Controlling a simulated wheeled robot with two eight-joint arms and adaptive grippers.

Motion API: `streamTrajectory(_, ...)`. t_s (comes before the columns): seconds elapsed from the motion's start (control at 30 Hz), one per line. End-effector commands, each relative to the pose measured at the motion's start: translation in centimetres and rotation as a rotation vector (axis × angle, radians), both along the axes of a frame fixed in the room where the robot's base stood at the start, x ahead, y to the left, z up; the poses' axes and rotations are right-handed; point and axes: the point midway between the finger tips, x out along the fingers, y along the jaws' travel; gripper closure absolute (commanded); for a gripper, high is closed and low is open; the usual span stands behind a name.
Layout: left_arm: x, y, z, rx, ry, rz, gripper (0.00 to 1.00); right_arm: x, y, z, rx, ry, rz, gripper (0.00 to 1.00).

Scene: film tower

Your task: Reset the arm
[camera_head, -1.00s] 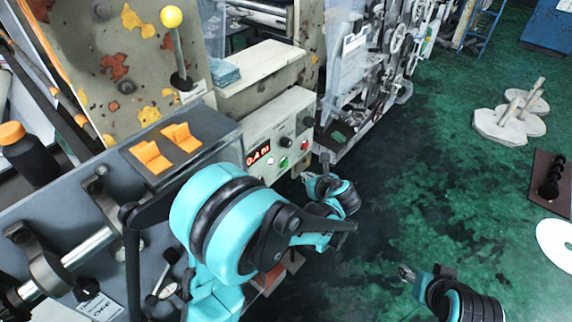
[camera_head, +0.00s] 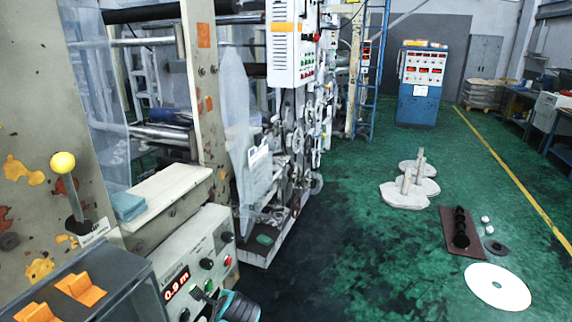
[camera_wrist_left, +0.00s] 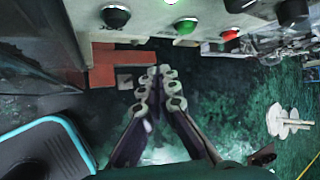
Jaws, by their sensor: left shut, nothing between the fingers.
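My left gripper (camera_wrist_left: 158,76) is shut and empty in the left wrist view, its two dark fingers meeting at the tips below the control panel. In the head view only its dark tip and part of my teal left wrist show at the bottom edge, in front of the control panel (camera_head: 212,246). The panel has a lit red display (camera_head: 176,287), black knobs and a green and a red button; the green button (camera_wrist_left: 185,26) and red button (camera_wrist_left: 230,34) also show in the left wrist view. My right gripper is out of view.
A yellow-knobbed lever (camera_head: 63,163) and orange switches (camera_head: 80,289) are at left. The film machine (camera_head: 290,150) runs back along the left. A blue cabinet (camera_head: 420,87), pale discs with posts (camera_head: 409,192) and a white disc (camera_head: 498,286) stand or lie on the mostly clear green floor.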

Motion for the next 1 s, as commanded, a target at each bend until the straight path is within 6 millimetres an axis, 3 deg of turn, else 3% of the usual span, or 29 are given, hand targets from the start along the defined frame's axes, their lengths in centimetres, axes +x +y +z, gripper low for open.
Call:
streamTrajectory(0.03, -2.0, 0.6, 0.7, -0.121, -0.038, 0.103, 1.00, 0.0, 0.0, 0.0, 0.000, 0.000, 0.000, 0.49)
streamTrajectory(0.3, -11.3, 0.7, 2.2, -0.788, -0.219, 0.727, 1.00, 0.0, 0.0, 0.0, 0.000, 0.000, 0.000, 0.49)
streamTrajectory(0.5, -15.8, -0.2, 2.1, -1.145, -0.287, 1.104, 1.00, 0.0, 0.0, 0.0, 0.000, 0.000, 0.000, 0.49)
streamTrajectory(0.7, -17.3, -0.7, 1.9, -1.280, -0.306, 1.258, 1.00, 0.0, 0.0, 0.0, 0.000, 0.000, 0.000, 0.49)
streamTrajectory(1.0, -17.3, -0.7, 1.9, -1.280, -0.306, 1.258, 1.00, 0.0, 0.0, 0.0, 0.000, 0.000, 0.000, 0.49)
